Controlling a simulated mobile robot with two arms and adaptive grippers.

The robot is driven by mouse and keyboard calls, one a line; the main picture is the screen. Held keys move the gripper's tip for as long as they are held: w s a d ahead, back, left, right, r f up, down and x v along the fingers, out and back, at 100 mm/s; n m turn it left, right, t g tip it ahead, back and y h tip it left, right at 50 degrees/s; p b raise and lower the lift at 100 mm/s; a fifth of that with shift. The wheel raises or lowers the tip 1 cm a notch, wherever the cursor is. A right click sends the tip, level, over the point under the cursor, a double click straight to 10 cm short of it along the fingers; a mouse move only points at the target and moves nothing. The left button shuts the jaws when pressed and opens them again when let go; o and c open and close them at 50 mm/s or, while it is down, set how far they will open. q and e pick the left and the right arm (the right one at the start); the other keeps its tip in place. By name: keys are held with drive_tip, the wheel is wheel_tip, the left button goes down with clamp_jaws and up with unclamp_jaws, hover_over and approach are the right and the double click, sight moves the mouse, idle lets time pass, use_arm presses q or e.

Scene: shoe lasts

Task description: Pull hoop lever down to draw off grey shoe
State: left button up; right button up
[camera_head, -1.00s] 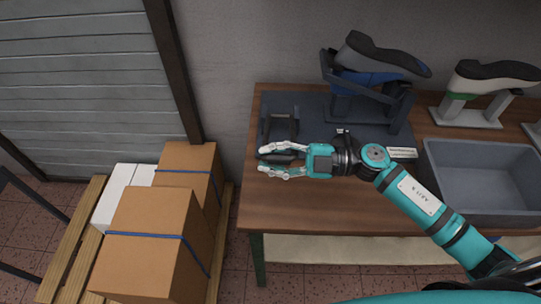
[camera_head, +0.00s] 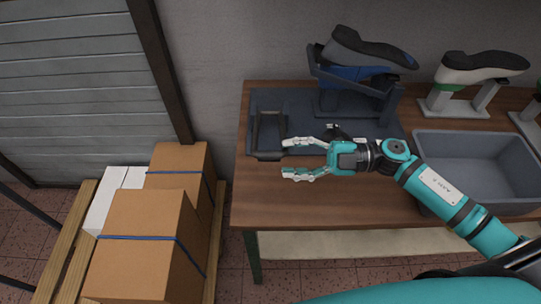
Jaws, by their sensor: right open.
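The grey shoe (camera_head: 372,50) with a dark sole up sits sole-upward on a blue last (camera_head: 345,73) at the back of the bench, sloping down to the right. A dark frame runs beside the last, on a stand. The dark hoop lever (camera_head: 257,137) reaches toward the front left of the dark base plate, its crossbar low at the front. My right gripper (camera_head: 286,159) is open and empty, its fingers pointing left. Its upper fingertip is close to the right end of the crossbar; I cannot tell if they touch. My left gripper is not in view.
A grey bin (camera_head: 432,190) stands right of my right arm. A white shoe (camera_head: 482,67) on another stand is behind it. The bench's (camera_head: 262,205) front left is clear. Cardboard boxes (camera_head: 140,240) stand on a pallet at left.

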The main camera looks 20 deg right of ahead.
drive_tip(key=v, duration=0.5)
drive_tip(key=shift+d, duration=0.15)
idle(0.3)
